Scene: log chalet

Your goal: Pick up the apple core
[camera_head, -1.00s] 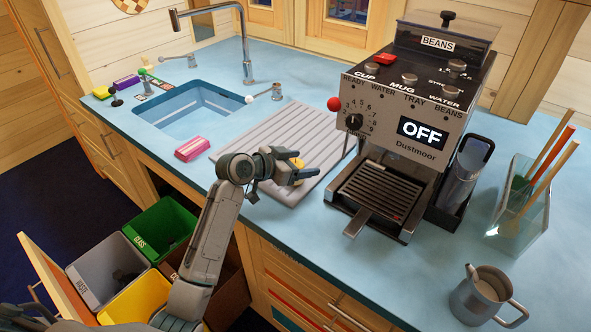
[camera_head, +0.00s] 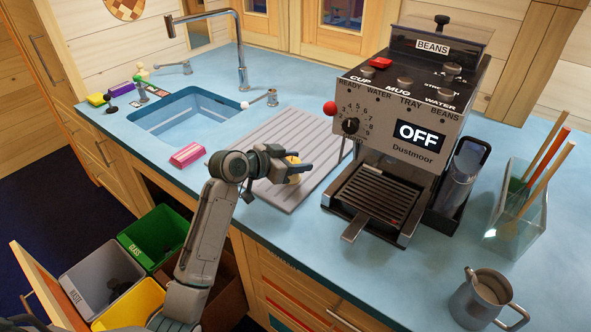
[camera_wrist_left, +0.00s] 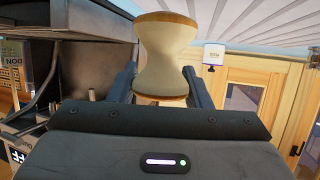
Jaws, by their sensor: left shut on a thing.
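The apple core (camera_wrist_left: 166,55) stands out in the left wrist view as a pale, waisted piece with brownish-yellow ends, between the two dark fingers. My left gripper (camera_wrist_left: 162,88) is shut on it. In the head view the left gripper (camera_head: 296,168) is over the ribbed grey draining board, and a small yellow part of the apple core (camera_head: 293,178) shows between the fingers. The rest of the core is hidden there by the gripper. My right gripper is not in view.
The coffee machine (camera_head: 408,125) stands close to the right of the gripper. The sink (camera_head: 190,112) and a pink sponge (camera_head: 187,155) are to the left. Green (camera_head: 150,238), grey (camera_head: 75,278) and yellow (camera_head: 125,305) bins stand in an open drawer below. The ribbed draining board (camera_head: 270,135) is otherwise clear.

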